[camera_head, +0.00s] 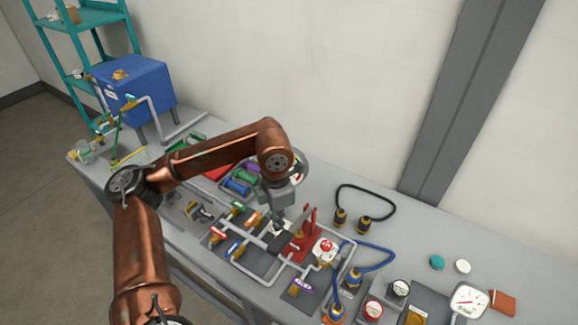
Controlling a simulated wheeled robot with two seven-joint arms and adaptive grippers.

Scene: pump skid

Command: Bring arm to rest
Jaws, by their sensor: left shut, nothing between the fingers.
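My copper-coloured left arm comes in from the lower left, bends at a dark elbow joint and reaches right over the bench. Its left gripper (281,228) points down above the pump skid's pipework, beside a red bracket (303,240). The gripper is shut, with nothing seen held in it. Its fingertips are small and dark against the parts behind, so I cannot tell whether they touch anything. My right gripper is not in view.
The grey bench (415,235) holds valves with coloured handles, a blue tank (133,84), a black hose (366,188), a blue hose (378,262) and a white gauge (468,300). A teal shelf (88,20) stands at back left. The bench's right rear is fairly clear.

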